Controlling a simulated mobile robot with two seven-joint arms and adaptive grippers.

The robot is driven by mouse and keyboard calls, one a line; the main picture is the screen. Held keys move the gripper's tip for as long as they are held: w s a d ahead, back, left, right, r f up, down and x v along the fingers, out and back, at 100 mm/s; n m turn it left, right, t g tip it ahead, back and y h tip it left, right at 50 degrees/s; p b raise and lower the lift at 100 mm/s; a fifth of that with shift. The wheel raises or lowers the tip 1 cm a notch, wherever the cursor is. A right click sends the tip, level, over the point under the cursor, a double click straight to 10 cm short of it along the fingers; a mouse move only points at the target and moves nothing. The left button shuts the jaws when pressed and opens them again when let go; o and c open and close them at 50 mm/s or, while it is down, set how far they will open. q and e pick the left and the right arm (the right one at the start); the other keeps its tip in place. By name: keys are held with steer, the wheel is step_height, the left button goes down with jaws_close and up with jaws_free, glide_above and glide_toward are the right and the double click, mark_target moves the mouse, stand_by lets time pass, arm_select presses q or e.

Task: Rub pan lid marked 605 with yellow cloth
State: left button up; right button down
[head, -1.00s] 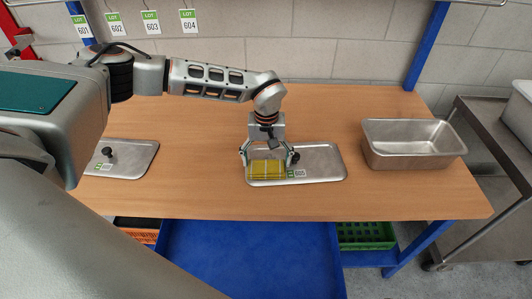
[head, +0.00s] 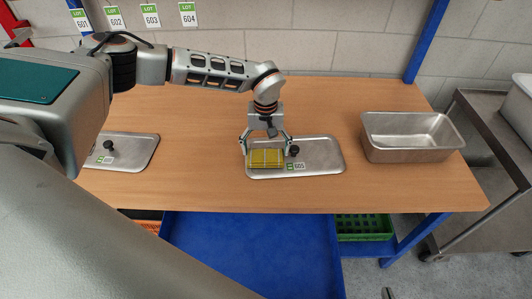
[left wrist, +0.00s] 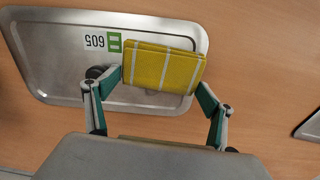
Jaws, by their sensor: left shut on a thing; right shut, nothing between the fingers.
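The pan lid marked 605 (head: 320,165) lies flat on the table, a grey metal rectangle with a dark knob and a green-and-white label. It also shows in the left wrist view (left wrist: 60,65), its label upside down. My left gripper (head: 266,150) is over the lid's left end in the head view, shut on the yellow cloth (head: 266,158). The folded cloth has pale stripes and sits over the lid beside the knob, seemingly against its surface. In the left wrist view the cloth (left wrist: 165,68) spans between the two fingers. My right gripper is not seen.
Another knobbed lid (head: 135,150) lies at the table's left. A deep metal pan (head: 412,155) stands at the right. The wooden table (head: 400,195) is clear between them and the lid. A metal trolley (head: 490,130) stands at the right. Lot tags hang at the back wall.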

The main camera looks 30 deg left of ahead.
mark_target(263, 142)
arm_select(q)
steer(key=shift+w+a+f+b, duration=0.1)
steer(key=shift+w+a, duration=0.2)
steer(key=shift+w, duration=0.2)
steer(key=shift+w+a+r+b, duration=0.15)
steer(key=shift+w+a, duration=0.15)
steer(key=shift+w, duration=0.2)
steer(key=shift+w+a+f+b, duration=0.15)
steer(key=shift+w+a, duration=0.15)
steer(key=shift+w, duration=0.2)
steer(key=shift+w+a+f+b, duration=0.1)
steer(key=shift+w+a+b, duration=0.2)
steer(key=shift+w+a, duration=0.25)
steer(key=shift+w+a+f+b, duration=0.1)
steer(key=shift+w+a+b, duration=0.2)
steer(key=shift+w, duration=0.45)
steer(key=shift+a+r, duration=0.1)
steer(key=shift+r, duration=0.05)
step_height(263, 142, up, 3)
steer(key=p, duration=0.3)
steer(key=shift+r, duration=1.4)
steer(key=shift+w, duration=0.1)
steer(key=shift+r, duration=0.1)
